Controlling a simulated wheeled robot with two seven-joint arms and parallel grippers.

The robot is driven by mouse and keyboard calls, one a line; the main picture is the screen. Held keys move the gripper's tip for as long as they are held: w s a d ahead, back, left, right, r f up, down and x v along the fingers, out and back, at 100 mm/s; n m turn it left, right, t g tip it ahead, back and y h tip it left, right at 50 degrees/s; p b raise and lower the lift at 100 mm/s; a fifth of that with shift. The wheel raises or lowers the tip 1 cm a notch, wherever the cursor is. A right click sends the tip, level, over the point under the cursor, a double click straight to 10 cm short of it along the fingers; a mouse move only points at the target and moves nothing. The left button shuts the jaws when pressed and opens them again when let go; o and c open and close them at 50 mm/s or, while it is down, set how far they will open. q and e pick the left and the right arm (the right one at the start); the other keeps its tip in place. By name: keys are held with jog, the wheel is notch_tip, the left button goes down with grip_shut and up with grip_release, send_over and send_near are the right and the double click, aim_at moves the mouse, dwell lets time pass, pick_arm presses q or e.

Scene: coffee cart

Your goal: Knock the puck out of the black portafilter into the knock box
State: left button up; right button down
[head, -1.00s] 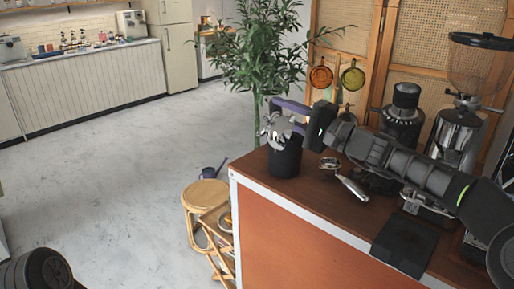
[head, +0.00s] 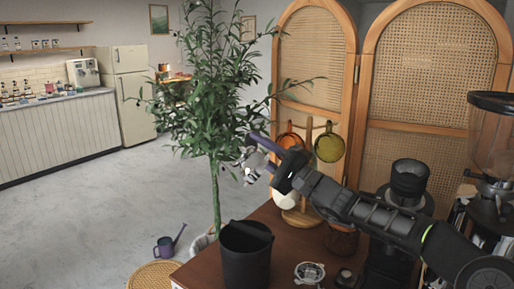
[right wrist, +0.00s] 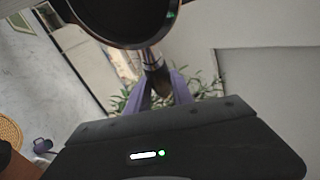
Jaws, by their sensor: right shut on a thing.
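The knock box (head: 247,252) is a black, open-topped bin with a bar across its mouth, standing upright at the counter's left end. My right gripper (head: 254,153), with purple fingers, is above it and raised clear. It is shut on the black portafilter, whose dark round head (right wrist: 122,18) and metal neck show at the top of the right wrist view. The fingers also show there (right wrist: 160,88), around the handle. Whether a puck is in the basket is hidden. My left gripper is not in view.
A metal portafilter-like item (head: 309,272) lies on the brown counter (head: 208,268) right of the box. A wooden stand (head: 299,214) with hanging cups is behind. A plant (head: 215,105) stands beyond the counter. A grinder (head: 492,170) is at right.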

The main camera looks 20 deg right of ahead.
jog(key=shift+s+a+r, duration=0.1)
jog(key=shift+s+r, duration=0.1)
jog(key=shift+w+f, duration=0.1)
jog(key=shift+f, duration=0.1)
notch_tip(320, 180, down, 10)
jog(key=f+b, duration=0.1)
jog(key=b, duration=0.4)
jog(key=shift+r+p, duration=1.35)
jog(key=shift+r, duration=1.6)
jog(key=shift+f, duration=0.15)
